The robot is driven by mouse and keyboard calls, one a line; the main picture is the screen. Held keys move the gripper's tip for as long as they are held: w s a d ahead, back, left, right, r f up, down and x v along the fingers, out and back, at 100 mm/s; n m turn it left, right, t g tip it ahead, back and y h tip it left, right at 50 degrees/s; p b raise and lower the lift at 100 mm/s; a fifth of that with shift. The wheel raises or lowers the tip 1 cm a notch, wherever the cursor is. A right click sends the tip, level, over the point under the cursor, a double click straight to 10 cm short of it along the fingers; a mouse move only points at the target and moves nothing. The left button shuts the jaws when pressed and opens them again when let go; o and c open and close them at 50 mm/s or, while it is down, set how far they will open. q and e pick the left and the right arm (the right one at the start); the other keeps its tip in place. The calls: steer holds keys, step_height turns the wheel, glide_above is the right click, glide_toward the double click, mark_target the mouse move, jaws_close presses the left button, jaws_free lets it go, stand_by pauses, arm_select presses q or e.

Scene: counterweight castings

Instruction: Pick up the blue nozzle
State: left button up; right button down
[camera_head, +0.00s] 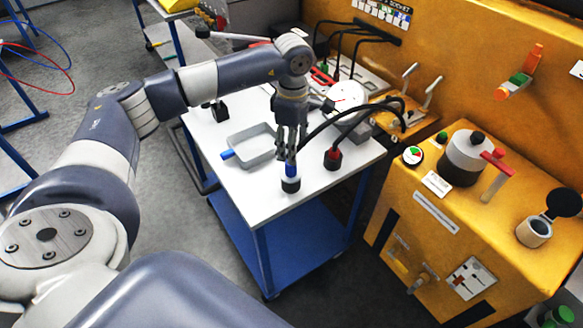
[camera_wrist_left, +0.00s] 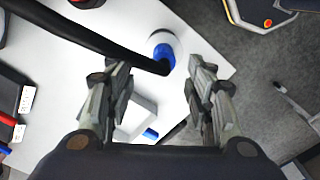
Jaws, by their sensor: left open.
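The blue nozzle (camera_head: 291,170) stands upright in a dark holder (camera_head: 290,185) at the near corner of the white table top, with a black hose running to it. In the left wrist view the blue nozzle (camera_wrist_left: 165,54) shows between and just beyond the fingertips, with the hose (camera_wrist_left: 110,49) coming in from the left. My left gripper (camera_head: 289,151) points down just above the nozzle. Its fingers (camera_wrist_left: 160,78) are spread and empty, with the nozzle apart from them. My right gripper is not in view.
A grey tray with a blue handle (camera_head: 254,158) lies to the left of the nozzle. A red nozzle (camera_head: 333,154) with its own black hose stands to the right. A yellow machine (camera_head: 430,215) is further right. The table's front edge is close to the blue nozzle.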

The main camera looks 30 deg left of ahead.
mark_target(291, 170)
arm_select(q)
steer(key=shift+a+f, duration=0.15)
steer(key=shift+f, duration=0.55)
steer(key=f+p, duration=0.2)
steer(key=f, duration=0.2)
steer(key=shift+s+f+p, duration=0.1)
steer(key=shift+s+p, duration=0.25)
steer(key=shift+p, duration=0.05)
steer(key=shift+f, duration=0.3)
steer(key=shift+w+f, duration=0.1)
steer(key=c, duration=1.1)
jaws_close()
